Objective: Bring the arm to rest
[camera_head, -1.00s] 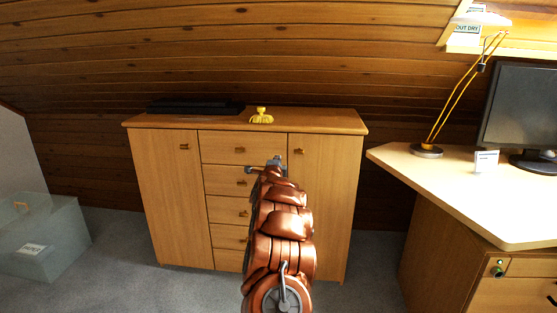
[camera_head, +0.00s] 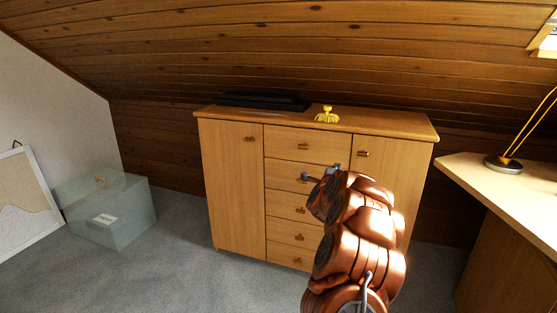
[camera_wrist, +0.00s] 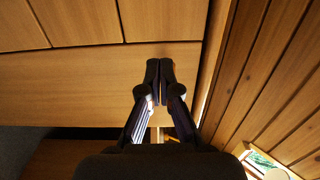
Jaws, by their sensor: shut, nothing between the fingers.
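My gripper (camera_wrist: 160,75) is shut, its two dark fingertips together with nothing between them in the wrist view. In the head view my copper-coloured arm reaches up from the lower right, and the gripper (camera_head: 318,176) shows small and grey in front of the cabinet's drawers. The wooden cabinet (camera_head: 232,190) stands against the timber wall, with doors either side of a column of drawers. The wrist view also shows its wooden front (camera_wrist: 80,85) close behind the fingers. I cannot tell whether the fingertips touch it.
A yellow object (camera_head: 327,116) and a flat black item (camera_head: 262,102) lie on the cabinet top. A desk (camera_head: 500,180) with a lamp (camera_head: 505,163) stands at right. A translucent box (camera_head: 105,210) and a leaning framed picture (camera_head: 25,205) are at left. Grey carpet (camera_head: 190,270) is clear.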

